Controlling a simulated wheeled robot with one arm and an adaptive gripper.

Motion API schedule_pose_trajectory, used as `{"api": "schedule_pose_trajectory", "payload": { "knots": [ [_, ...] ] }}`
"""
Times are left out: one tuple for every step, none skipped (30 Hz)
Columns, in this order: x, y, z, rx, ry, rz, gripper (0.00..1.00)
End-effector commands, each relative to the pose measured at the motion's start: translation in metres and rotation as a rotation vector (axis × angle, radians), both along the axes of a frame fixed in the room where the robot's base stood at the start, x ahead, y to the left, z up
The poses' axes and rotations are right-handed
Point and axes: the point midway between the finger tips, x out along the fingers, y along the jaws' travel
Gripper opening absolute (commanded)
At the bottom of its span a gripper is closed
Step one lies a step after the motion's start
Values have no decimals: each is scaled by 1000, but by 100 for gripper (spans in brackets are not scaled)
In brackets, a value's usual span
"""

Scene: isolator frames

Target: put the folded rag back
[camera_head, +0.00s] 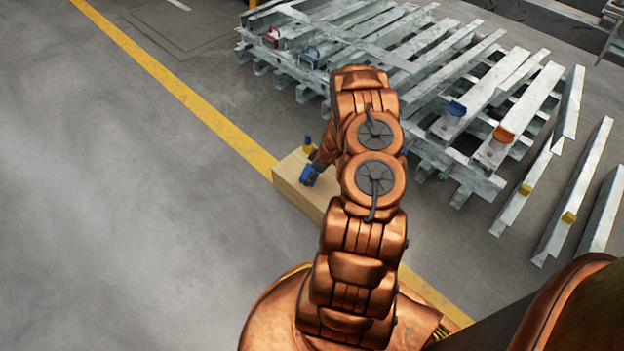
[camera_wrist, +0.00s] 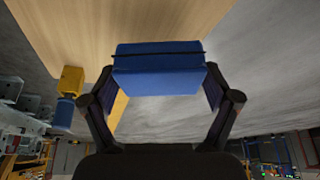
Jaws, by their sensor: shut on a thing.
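The folded rag is a blue block-like bundle with a dark band around it. It shows in the wrist view (camera_wrist: 158,82) and as a small blue patch in the head view (camera_head: 308,176). My gripper (camera_wrist: 160,76) is shut on it, one finger at each end. In the head view my gripper (camera_head: 313,170) is partly hidden behind my arm. The rag is over the pale wooden box (camera_head: 290,172), near its edge. I cannot tell whether it touches the top, which also shows in the wrist view (camera_wrist: 70,25).
A yellow-and-blue item (camera_head: 308,146) stands at the box beside the rag; it also shows in the wrist view (camera_wrist: 71,80). Stacked grey metal frames (camera_head: 430,75) with coloured clamps lie behind and right. The floor left of the yellow line (camera_head: 190,100) is clear.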

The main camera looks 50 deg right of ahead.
Motion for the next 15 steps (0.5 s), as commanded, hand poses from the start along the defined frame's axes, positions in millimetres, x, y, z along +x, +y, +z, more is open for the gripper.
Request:
{"api": "schedule_pose_trajectory", "payload": {
  "knots": [
    [0,0,-3,0,0,-1,44],
    [0,0,-6,0,0,-1,44],
    [0,0,-10,0,0,-1,44],
    [0,0,-14,0,0,-1,44],
    [0,0,-18,0,0,-1,44],
    [0,0,-23,0,0,-1,44],
    [0,-1,-27,0,0,-1,44],
    [0,-1,-31,-2,-1,-1,44],
    [0,-2,-34,-3,-1,-1,44],
    [0,-2,-35,-3,-1,-1,44],
    [0,-2,-35,-3,-1,-2,44],
    [0,-2,-35,-3,-1,-2,44],
    [0,-2,-34,-3,-1,-2,44],
    [0,-2,-34,-3,-1,-2,44],
    [0,-2,-34,-3,-1,-2,44]
  ]
}}
